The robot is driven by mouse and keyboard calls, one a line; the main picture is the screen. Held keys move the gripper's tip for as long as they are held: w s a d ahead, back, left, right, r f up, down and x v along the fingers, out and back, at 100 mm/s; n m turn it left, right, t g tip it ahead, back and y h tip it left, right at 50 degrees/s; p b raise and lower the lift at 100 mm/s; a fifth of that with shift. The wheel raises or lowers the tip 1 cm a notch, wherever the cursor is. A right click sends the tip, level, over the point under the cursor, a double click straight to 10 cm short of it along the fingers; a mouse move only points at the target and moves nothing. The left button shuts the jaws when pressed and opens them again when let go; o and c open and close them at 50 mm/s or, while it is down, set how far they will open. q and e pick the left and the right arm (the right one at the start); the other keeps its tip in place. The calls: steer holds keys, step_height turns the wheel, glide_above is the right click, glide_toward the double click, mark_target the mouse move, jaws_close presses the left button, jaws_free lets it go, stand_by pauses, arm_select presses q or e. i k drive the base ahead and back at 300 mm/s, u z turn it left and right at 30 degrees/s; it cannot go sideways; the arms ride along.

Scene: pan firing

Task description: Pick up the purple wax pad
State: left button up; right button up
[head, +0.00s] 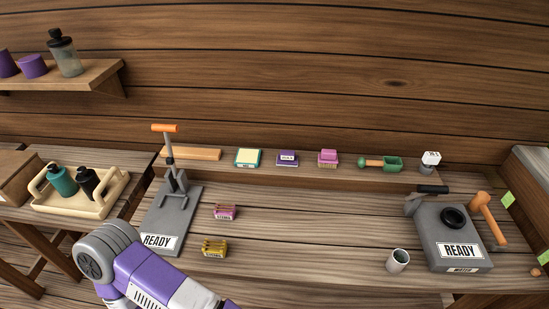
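A small purple block with a white label, which looks like the purple wax pad (287,158), sits on the raised back ledge of the workbench in the head view. It lies between a teal-edged cream pad (248,157) and a pink block (328,158). My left arm shows at the bottom left as a purple and white link, well in front of the ledge. Its gripper is outside the picture. My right arm and gripper are not in view.
A grey lever press (173,222) stands left, and a grey READY device (449,235) right. Pink (225,212) and yellow (214,248) small racks and a cup (397,261) stand on the bench. A green scoop (381,163) lies on the ledge. The bench middle is clear.

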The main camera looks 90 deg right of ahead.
mark_target(287, 158)
steer(key=z, duration=1.7)
